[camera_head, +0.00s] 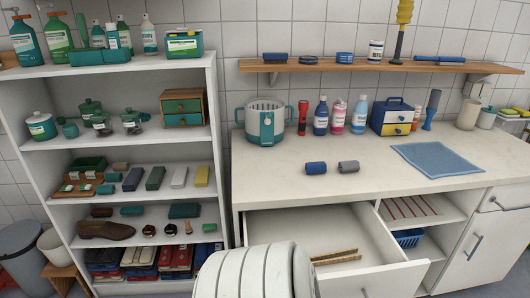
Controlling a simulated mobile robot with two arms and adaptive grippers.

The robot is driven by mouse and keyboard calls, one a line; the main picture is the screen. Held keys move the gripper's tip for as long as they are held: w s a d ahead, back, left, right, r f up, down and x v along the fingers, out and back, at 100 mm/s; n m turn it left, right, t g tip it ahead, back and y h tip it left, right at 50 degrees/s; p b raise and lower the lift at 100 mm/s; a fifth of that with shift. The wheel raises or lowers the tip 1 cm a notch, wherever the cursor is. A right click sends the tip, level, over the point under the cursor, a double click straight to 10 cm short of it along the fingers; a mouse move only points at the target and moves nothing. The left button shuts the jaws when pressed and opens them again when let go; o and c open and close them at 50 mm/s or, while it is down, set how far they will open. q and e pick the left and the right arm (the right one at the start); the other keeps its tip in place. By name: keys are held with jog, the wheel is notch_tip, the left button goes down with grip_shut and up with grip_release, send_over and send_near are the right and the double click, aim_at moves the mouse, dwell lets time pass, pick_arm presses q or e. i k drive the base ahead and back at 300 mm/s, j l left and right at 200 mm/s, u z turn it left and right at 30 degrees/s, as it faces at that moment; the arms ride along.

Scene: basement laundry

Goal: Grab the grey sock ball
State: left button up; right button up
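The grey sock ball (348,167) lies on the white countertop, near its front edge. It looks like a short rolled cylinder on its side. A similar blue sock ball (316,168) lies just to its left, with a small gap between them. Neither of my grippers is in view, and nothing is seen touching the grey sock ball.
The counter (270,167) has clear room around the rolls. A blue cloth (438,159) lies to the right; a teal-and-white pot (265,124) and bottles stand behind. Below the front edge, a drawer (375,278) is pulled open. A full shelf unit (40,145) stands left.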

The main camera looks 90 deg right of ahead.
aim_at(353, 166)
jog(key=i+l+z, duration=0.15)
jog(key=i+z, duration=0.2)
jog(key=z, duration=0.15)
jog(key=i+z, duration=0.5)
jog(key=i+j+z, duration=0.1)
jog(key=i+z, duration=0.2)
jog(key=z, duration=0.2)
jog(key=i+j+z, duration=0.25)
jog(key=z, duration=0.25)
jog(key=i, duration=0.1)
